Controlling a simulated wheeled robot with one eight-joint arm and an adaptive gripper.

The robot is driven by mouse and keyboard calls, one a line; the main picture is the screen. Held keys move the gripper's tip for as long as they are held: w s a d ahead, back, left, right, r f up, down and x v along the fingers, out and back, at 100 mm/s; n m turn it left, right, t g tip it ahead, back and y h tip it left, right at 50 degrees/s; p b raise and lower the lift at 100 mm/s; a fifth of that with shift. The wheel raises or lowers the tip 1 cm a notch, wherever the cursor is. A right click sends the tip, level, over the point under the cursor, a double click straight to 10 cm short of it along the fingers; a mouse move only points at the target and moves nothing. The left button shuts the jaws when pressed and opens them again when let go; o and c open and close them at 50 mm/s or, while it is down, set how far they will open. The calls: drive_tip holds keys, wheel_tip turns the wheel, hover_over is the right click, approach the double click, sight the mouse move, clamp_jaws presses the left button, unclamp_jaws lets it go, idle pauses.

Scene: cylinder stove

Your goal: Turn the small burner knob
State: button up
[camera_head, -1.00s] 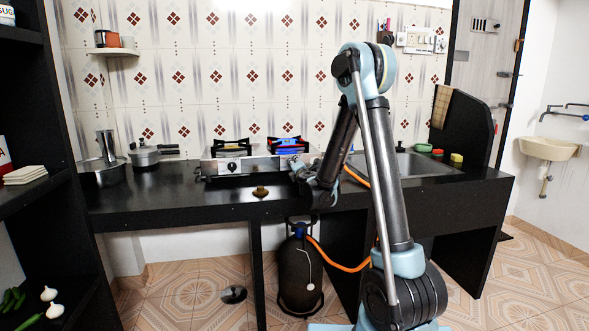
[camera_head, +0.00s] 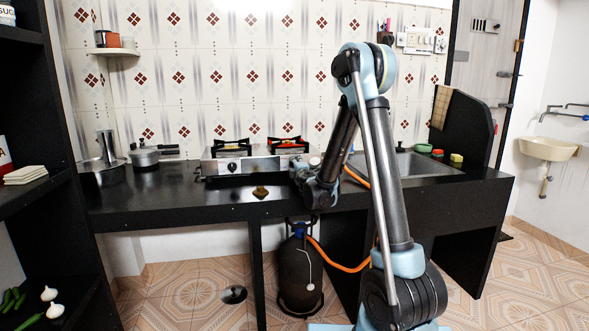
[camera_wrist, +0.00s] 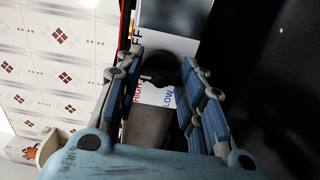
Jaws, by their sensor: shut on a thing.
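The stove (camera_head: 265,163) is a silver two-burner unit on the black counter. In the wrist view, a dark round knob (camera_wrist: 160,66) lies between the fingertips of my gripper (camera_wrist: 162,72), which is shut on it. A white panel behind the knob carries partly covered lettering, with "HIGH" and "LOW" readable. In the head view my gripper (camera_head: 302,172) is at the stove's right front and hides that knob. The right burner (camera_head: 289,144) shows reddish colour and no blue flame. The other knob (camera_head: 232,166) is in plain view at the left front.
A pressure cooker (camera_head: 145,157) and a steel pot (camera_head: 101,171) stand left of the stove. A small brown object (camera_head: 260,192) lies on the counter in front. The sink (camera_head: 405,164) is to the right. A gas cylinder (camera_head: 300,275) with an orange hose stands below.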

drive_tip(key=shift+d, duration=0.25)
drive_tip(key=o, duration=1.1)
drive_tip(key=shift+w+f, duration=0.15)
drive_tip(key=shift+a, duration=0.1)
drive_tip(key=shift+s, duration=0.25)
drive_tip(key=v, duration=1.1)
drive_tip(key=shift+s, duration=0.25)
